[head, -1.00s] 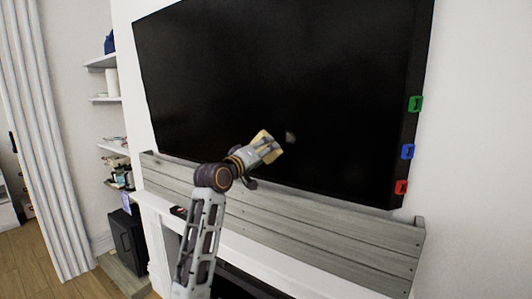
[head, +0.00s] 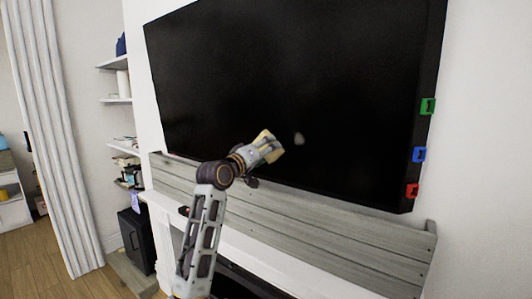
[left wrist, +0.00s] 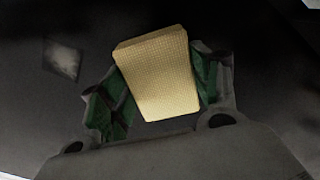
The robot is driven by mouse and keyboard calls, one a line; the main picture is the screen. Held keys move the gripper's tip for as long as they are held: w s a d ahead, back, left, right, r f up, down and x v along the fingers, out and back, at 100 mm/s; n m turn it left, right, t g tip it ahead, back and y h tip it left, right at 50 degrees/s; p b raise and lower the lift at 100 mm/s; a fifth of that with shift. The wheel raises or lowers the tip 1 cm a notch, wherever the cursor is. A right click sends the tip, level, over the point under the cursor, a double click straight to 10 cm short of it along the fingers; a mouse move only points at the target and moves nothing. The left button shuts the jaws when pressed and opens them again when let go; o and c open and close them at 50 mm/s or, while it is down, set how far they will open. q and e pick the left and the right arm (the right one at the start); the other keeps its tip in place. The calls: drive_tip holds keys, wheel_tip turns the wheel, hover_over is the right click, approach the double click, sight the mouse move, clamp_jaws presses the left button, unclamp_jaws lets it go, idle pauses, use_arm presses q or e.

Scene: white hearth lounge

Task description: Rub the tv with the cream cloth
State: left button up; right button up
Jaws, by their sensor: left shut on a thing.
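The tv (head: 300,70) is a large black screen on the white wall in the head view. A small pale smudge (head: 299,139) shows low on its screen; a pale patch also shows in the left wrist view (left wrist: 62,58). My left gripper (head: 270,146) is in front of the lower part of the screen, just left of the smudge. It is shut on the cream cloth (head: 266,136), which looks like a thick textured pad between the green-lined fingers in the left wrist view (left wrist: 158,75). I cannot tell whether the cloth touches the screen. My right gripper is not in view.
A grey slatted wood panel (head: 330,228) runs below the tv, above a white mantel. Green (head: 427,106), blue (head: 419,154) and red (head: 411,190) clips sit on the tv's right edge. Shelves (head: 115,100) and a curtain (head: 50,130) are at the left.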

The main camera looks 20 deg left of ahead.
sight(300, 145)
use_arm(q)
drive_tip(key=shift+s+r, duration=0.1)
drive_tip(key=shift+r, duration=0.95)
drive_tip(key=shift+d, duration=0.1)
drive_tip(key=shift+s+d, duration=0.3)
drive_tip(key=shift+d, duration=0.45)
drive_tip(key=shift+s+d, duration=0.3)
drive_tip(key=shift+d, duration=0.45)
drive_tip(key=shift+s+d, duration=0.3)
drive_tip(key=shift+d, duration=0.5)
drive_tip(key=shift+s+d, duration=0.25)
drive_tip(key=shift+d, duration=0.55)
drive_tip(key=shift+s+d, duration=0.3)
drive_tip(key=shift+d, duration=0.5)
drive_tip(key=shift+s+d, duration=0.3)
drive_tip(key=shift+d, duration=0.5)
drive_tip(key=shift+d, duration=0.1)
